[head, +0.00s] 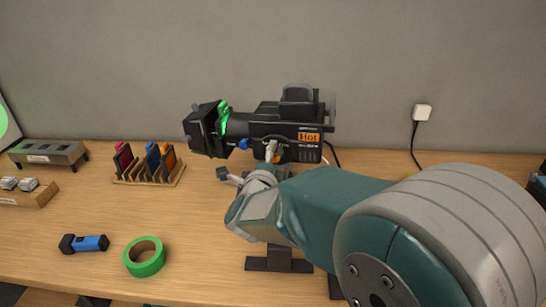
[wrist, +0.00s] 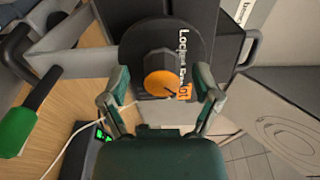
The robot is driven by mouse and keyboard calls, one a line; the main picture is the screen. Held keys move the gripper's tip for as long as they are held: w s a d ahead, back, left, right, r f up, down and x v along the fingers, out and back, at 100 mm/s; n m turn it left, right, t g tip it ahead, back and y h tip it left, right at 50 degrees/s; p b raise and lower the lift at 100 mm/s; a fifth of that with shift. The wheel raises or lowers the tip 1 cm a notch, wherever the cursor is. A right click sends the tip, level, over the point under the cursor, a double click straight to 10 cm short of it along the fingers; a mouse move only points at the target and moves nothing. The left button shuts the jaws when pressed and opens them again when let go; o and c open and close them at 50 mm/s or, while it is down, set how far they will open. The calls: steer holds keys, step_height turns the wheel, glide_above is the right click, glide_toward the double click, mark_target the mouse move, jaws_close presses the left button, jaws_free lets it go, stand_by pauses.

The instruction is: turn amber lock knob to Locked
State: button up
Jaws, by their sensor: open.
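The amber lock knob (wrist: 160,82) shows in the wrist view, with an amber face, a dark pointer line and a dark body on a round black plate. White lettering beside it begins with "Lock"; the rest is hard to read. My gripper (wrist: 163,75) is open, with one finger on each side of the knob and gaps showing between fingers and knob. In the head view my gripper (head: 271,150) is at the near side of the black stage light (head: 273,121), and the arm hides the knob there. The light carries an orange "Hot" label (head: 309,137).
A green-tipped handle (wrist: 18,131) lies left in the wrist view.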

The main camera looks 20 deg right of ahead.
steer(key=shift+w, duration=0.1)
jaws_close()
steer(key=shift+n, duration=0.4)
steer(key=n, duration=0.3)
steer(key=shift+n, duration=0.3)
steer(key=n, duration=0.4)
steer(key=shift+n, duration=0.3)
steer(key=n, duration=0.4)
steer(key=shift+n, duration=2.5)
